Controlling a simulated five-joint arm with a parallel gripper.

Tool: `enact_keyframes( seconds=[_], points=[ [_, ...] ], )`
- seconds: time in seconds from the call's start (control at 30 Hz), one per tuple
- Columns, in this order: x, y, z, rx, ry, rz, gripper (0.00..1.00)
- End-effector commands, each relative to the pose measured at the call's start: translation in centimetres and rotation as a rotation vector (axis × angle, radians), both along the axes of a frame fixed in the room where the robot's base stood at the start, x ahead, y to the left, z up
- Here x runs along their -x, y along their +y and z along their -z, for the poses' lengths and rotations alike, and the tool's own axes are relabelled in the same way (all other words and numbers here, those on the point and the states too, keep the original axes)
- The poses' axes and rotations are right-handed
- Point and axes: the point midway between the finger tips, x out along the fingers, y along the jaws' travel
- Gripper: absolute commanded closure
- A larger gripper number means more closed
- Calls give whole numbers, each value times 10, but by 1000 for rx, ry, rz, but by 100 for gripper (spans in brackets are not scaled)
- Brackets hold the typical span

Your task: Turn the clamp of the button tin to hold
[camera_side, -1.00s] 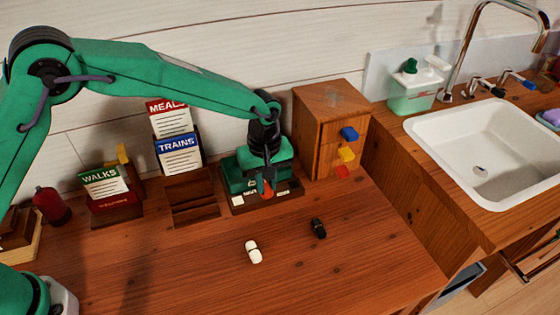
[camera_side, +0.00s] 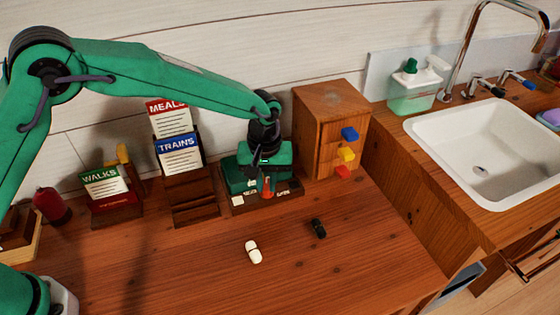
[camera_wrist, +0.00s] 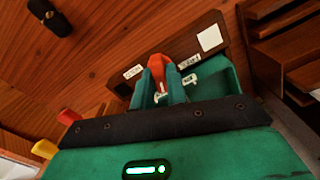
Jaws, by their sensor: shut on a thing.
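The button tin (camera_side: 233,180) is a green box on a wooden base (camera_side: 243,206) at the back of the desk. Its clamp is a small red-orange lever (camera_side: 268,187) at the tin's front; it also shows in the wrist view (camera_wrist: 185,64). My gripper (camera_side: 264,180) points down in front of the tin, shut on the clamp lever. In the wrist view my gripper's fingers (camera_wrist: 159,84) stand either side of the lever. Small white labels (camera_wrist: 133,71) lie on the base near the lever; one seems to read HOLD. The gripper hides part of the tin.
A wooden cabinet (camera_side: 316,128) with blue, yellow and red pulls stands close to the right. A wooden card rack (camera_side: 194,205) with MEALS and TRAINS cards stands to the left. A white object (camera_side: 253,251) and a black object (camera_side: 319,228) lie on the desk in front.

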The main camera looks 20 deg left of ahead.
Motion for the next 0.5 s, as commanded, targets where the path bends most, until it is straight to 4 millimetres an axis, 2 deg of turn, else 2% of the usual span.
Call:
enact_keyframes(
  seconds=[0.5],
  points=[
    [0,0,-2,0,0,490,100]
  ],
)
